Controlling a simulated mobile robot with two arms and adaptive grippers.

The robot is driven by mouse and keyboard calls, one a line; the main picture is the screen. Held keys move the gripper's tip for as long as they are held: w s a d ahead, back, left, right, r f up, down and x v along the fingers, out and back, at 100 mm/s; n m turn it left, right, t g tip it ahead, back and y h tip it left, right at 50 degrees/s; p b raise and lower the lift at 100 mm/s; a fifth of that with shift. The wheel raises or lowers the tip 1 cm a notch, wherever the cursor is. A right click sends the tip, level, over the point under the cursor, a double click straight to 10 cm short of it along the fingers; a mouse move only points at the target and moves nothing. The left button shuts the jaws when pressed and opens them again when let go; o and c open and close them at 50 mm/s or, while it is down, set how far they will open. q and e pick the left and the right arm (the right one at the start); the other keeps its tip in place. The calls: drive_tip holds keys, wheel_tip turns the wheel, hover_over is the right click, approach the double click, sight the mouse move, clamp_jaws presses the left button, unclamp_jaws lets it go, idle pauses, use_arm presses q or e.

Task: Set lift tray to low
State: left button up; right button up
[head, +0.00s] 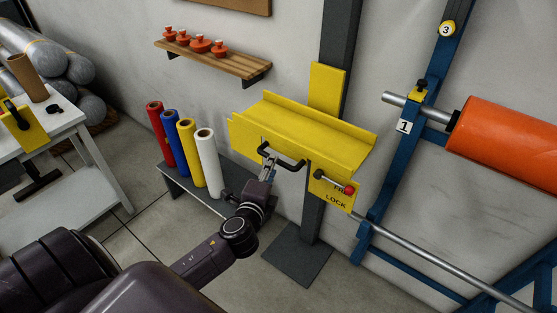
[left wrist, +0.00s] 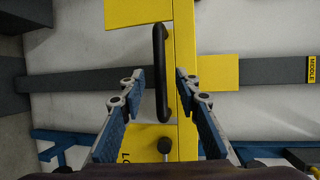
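The yellow lift tray (head: 310,124) is mounted on a dark upright post (head: 314,208) against the wall. A black bar handle (head: 290,164) is on its front; it also shows in the left wrist view (left wrist: 161,75). Beside it is a yellow lock plate marked LOCK (head: 335,201), with a red-knobbed lever (head: 349,190). My left gripper (head: 268,158) is at the handle's left part. In the left wrist view its open fingers (left wrist: 159,82) stand either side of the handle, with gaps showing. A MIDDLE label (left wrist: 312,69) shows on the post. My right gripper is out of view.
Red, blue, yellow and white rolls (head: 207,158) stand on a low grey stand left of the post. A blue rack (head: 399,160) with an orange roll (head: 507,143) is on the right. A wooden shelf (head: 228,61) is above; a white table (head: 62,125) is left.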

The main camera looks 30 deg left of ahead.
use_arm(q)
drive_tip(key=shift+x, duration=2.3)
drive_tip(key=shift+d, duration=0.15)
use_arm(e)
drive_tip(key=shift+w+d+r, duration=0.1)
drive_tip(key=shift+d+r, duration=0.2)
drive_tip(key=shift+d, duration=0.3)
use_arm(q)
drive_tip(key=shift+c, duration=0.4)
clamp_jaws()
drive_tip(key=shift+f, duration=0.1)
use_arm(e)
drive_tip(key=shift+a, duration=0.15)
